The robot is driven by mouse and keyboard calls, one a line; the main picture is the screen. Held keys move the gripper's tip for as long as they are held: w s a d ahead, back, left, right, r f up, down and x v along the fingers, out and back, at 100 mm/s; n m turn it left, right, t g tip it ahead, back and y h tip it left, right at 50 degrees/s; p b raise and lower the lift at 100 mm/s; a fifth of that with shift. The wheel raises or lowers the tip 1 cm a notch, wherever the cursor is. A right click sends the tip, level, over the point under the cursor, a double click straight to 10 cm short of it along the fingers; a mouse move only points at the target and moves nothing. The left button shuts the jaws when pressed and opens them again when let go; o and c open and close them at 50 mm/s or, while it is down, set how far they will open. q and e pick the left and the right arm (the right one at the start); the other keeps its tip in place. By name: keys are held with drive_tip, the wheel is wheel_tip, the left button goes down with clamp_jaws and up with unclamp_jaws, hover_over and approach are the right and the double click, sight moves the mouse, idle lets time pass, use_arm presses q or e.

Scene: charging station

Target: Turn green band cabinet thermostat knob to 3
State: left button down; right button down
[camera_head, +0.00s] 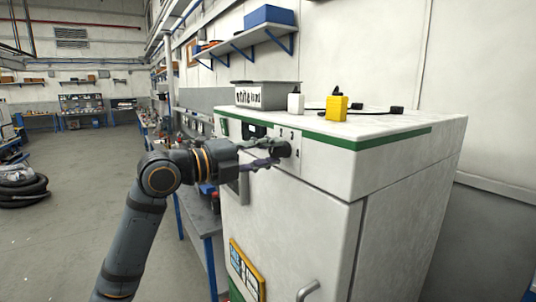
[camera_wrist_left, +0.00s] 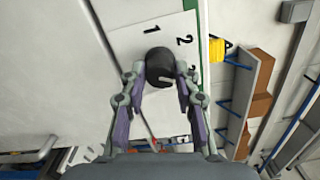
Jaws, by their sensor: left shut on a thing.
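The white cabinet (camera_head: 285,215) has a green band (camera_head: 350,141) along its top front edge. Its black thermostat knob (camera_head: 283,149) sits on a light dial plate just below the band. My left gripper (camera_head: 272,151) reaches it from the left and is shut on it. In the left wrist view the fingers (camera_wrist_left: 160,80) flank the dark knob (camera_wrist_left: 159,62) on both sides. The digits 1 and 2 show on the plate (camera_wrist_left: 130,40) near it; other marks are partly hidden. A pale line shows on the knob, but I cannot tell which number it points to. My right gripper is out of view.
On the cabinet top stand a grey labelled bin (camera_head: 262,95), a white bottle-like item (camera_head: 296,103), a yellow item (camera_head: 337,107) and a black cable (camera_head: 380,109). A door handle (camera_head: 308,291) juts out below. Open floor (camera_head: 80,190) lies to the left.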

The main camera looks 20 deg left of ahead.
use_arm(q)
drive_tip(key=shift+m, duration=0.3)
drive_tip(key=c, duration=1)
unclamp_jaws()
